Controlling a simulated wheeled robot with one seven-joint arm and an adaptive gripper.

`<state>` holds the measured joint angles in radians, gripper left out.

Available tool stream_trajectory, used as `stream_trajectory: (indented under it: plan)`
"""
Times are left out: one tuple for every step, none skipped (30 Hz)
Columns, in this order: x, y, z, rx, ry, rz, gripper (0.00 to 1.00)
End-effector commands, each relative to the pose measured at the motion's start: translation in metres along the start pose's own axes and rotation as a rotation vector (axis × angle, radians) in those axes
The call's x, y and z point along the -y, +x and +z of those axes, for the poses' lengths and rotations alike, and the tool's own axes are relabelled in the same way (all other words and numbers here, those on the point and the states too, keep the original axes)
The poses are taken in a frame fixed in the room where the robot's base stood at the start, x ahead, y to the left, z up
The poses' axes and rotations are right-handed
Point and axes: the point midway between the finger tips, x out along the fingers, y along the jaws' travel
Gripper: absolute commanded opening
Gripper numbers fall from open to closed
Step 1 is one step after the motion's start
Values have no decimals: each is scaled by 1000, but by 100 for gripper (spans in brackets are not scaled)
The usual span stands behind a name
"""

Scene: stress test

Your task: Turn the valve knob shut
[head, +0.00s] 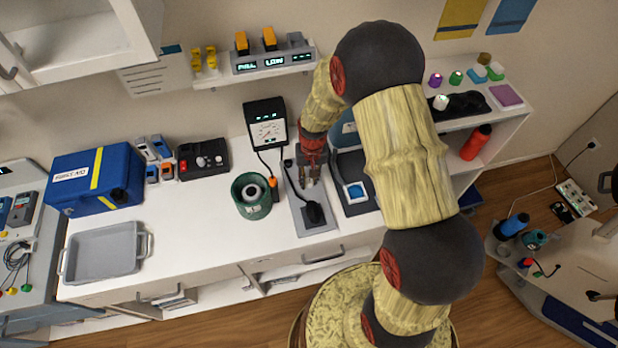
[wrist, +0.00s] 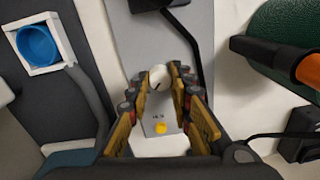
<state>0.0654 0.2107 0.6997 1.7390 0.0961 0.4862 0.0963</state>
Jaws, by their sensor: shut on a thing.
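The valve knob (wrist: 159,76) is a small white cap with a dark mark, seen in the wrist view on a narrow grey plate (wrist: 185,22). My gripper (wrist: 160,84) has its fingertips on either side of the knob and is shut on it. In the head view my gripper (head: 310,182) points down at the far part of the grey plate (head: 318,230); the knob itself is hidden there.
A black device (head: 315,213) with a cable sits on the near part of the plate. Bare white counter (head: 200,215) lies further left.

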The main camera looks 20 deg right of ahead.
Motion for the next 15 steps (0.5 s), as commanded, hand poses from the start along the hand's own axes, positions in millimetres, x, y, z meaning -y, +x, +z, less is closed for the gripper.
stream_trajectory:
  plan:
    - [0,-1,-1,-2,18,0,0]
    - [0,-1,0,-3,28,0,0]
    - [0,-1,0,-3,41,0,0]
    - [0,-1,0,-4,48,0,0]
    - [0,-1,0,-4,55,0,0]
    - [0,-1,0,-4,63,0,0]
    - [0,-1,0,-5,68,0,0]
    - [0,0,0,-5,72,0,0]
    - [0,0,-1,-5,76,0,0]
    - [0,0,-1,-5,78,0,0]
    - [0,0,-1,-5,80,0,0]
    - [0,0,-1,-5,81,0,0]
    - [0,0,-1,-6,82,0,0]
    - [0,0,-1,-6,82,0,0]
    - [0,0,-1,-6,83,0,0]
